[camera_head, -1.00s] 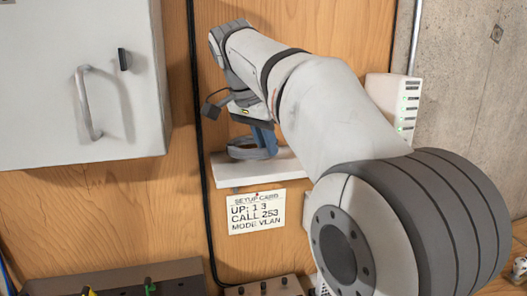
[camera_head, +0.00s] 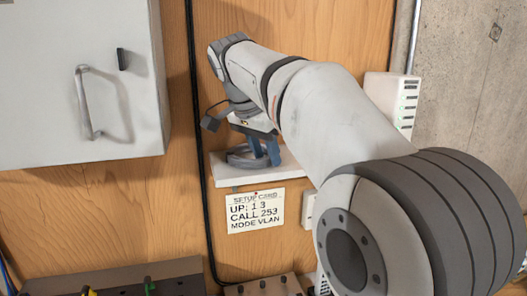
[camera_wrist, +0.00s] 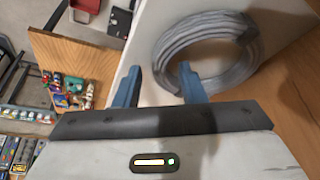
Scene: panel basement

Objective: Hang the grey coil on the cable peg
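The grey coil (camera_wrist: 205,25) lies on a white shelf (camera_wrist: 145,35) in the wrist view, with a dark band on one side. In the head view the coil (camera_head: 240,160) rests on the shelf (camera_head: 232,181), partly behind my fingers. My gripper (camera_wrist: 159,71) has two blue fingers spread apart with nothing held. In the wrist view the fingers appear on either side of the coil's near left rim; I cannot tell whether they touch it. My gripper (camera_head: 265,152) points down over the shelf in the head view. I cannot make out a cable peg.
A white cabinet (camera_head: 40,90) with a handle hangs at left. A black cable (camera_head: 201,200) runs down the wooden panel. A setup card (camera_head: 255,211) is under the shelf. A white box with green lights (camera_head: 402,100) stands right of the arm.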

